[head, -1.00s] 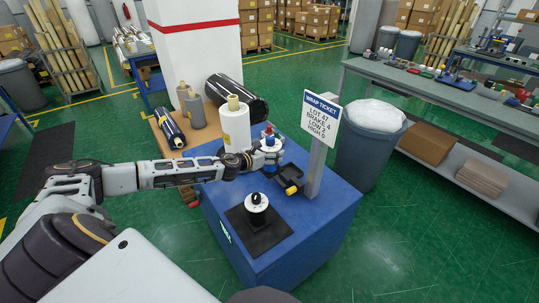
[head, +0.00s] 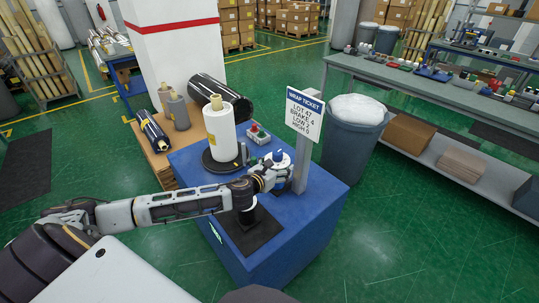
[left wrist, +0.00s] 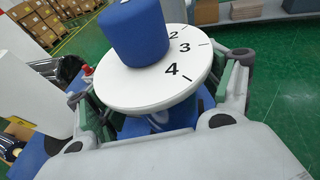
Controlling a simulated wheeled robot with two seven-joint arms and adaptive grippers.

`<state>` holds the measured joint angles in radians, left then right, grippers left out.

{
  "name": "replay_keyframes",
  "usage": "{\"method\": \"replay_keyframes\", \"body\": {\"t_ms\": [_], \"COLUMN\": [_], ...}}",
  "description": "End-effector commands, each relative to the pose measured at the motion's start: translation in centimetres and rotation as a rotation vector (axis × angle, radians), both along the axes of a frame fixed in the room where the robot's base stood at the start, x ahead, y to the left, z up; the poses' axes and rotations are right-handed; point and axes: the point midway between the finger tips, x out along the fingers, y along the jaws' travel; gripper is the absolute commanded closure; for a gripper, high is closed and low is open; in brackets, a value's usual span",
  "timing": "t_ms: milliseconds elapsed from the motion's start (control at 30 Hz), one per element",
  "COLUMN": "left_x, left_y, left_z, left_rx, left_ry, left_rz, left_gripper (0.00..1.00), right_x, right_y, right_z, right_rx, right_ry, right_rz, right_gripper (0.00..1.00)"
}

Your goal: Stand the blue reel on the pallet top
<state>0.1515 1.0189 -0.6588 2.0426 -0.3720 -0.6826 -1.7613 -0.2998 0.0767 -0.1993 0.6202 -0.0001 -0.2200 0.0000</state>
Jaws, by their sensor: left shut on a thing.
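My left gripper (head: 264,178) is shut on a blue piece with a numbered white disc (head: 276,158), over the blue cabinet's right side by the post. In the left wrist view the fingers (left wrist: 160,108) flank this piece (left wrist: 136,30); the numbers 2, 3 and 4 show, and a blue cylinder stands on the disc. I cannot tell whether it is a reel. My right gripper is not in view.
A white roll (head: 221,134) stands upright on a black disc on the blue cabinet (head: 290,228). A button box (head: 258,135) sits behind. A sign (head: 303,114) stands on a post close to my gripper. Grey rolls (head: 179,112) and a black roll (head: 233,92) occupy the wooden top.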

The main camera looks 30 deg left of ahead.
Motion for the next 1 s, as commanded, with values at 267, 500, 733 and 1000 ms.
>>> {"method": "replay_keyframes", "body": {"t_ms": [267,500,733,1000], "left_x": [-3.3,-6.3,-9.3,-11.8], "left_y": [-2.8,-4.3,-5.4,-6.2], "left_z": [-2.8,-5.6,-8.4,-10.5], "left_rx": [-0.007,-0.009,-0.01,-0.005], "left_ry": [0.003,0.001,0.0,-0.001], "left_rz": [0.022,0.047,0.064,0.071], "left_gripper": [0.62,0.62,0.62,0.62], "right_x": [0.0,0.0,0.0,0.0], "right_y": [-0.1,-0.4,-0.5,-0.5], "right_z": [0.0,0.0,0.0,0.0], "right_rx": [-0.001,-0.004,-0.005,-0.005], "right_ry": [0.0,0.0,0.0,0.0], "right_rz": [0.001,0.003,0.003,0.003], "right_gripper": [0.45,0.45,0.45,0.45]}}
